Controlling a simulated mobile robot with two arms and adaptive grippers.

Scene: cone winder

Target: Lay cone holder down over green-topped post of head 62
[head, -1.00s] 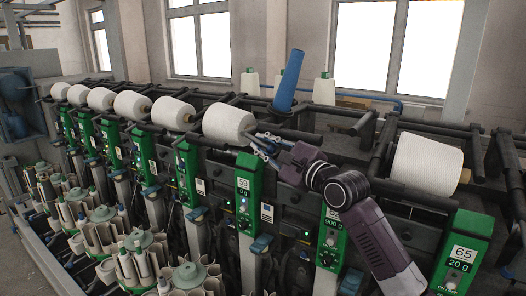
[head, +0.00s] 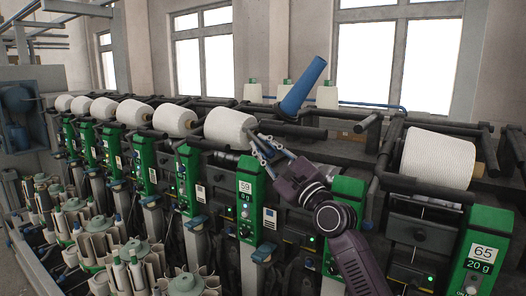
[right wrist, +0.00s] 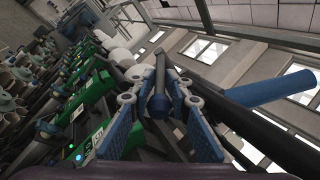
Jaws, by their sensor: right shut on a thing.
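The cone holder (head: 294,129) is a dark arm with a bare blue tube (head: 303,87), which leans up to the right. The tube also shows in the right wrist view (right wrist: 262,89). My right gripper (head: 262,147) is shut on a dark bar of the holder; in the right wrist view that bar (right wrist: 160,78) stands between the two blue finger pads. The green-topped post (head: 346,190) that seems to be head 62 is right of the gripper, partly behind my right arm, and its number is hidden. My left gripper is not in view.
Head 59 (head: 246,195) stands left of my arm, and head 65 (head: 482,252) stands at the right. White yarn cones (head: 230,127) lie along the row, with a large one (head: 438,158) at the right. Dark rails and bars crowd the space around the gripper.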

